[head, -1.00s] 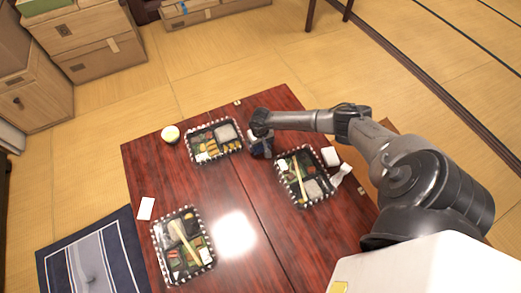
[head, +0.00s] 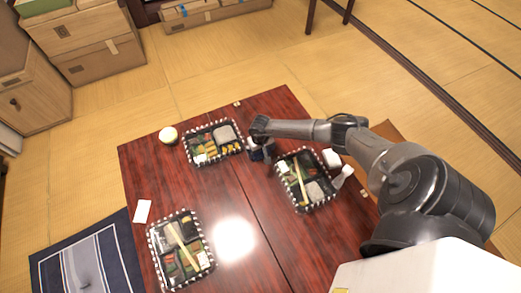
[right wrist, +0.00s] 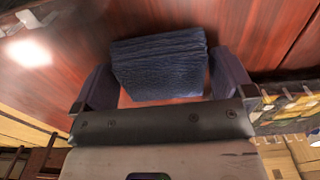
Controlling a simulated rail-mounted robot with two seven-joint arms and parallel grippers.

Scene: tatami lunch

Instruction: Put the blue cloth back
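The blue cloth (right wrist: 160,68) is a folded, layered pad. In the right wrist view it sits between the two fingers of my right gripper (right wrist: 164,82), with red-brown table behind it. Slim gaps show between the cloth's lower sides and the fingers, so the gripper looks open around it; contact at the tips is unclear. In the head view my right gripper (head: 262,150) is low over the table (head: 185,185), between two lunch boxes, and mostly hides the cloth. My left gripper is not in view.
Lunch boxes stand close on either side of the gripper, at the back (head: 213,143) and at the right (head: 306,180). Another lunch box (head: 181,250) is at the front left. A pale round item (head: 168,135) and a white card (head: 142,211) lie near the left edge. The table's middle is clear.

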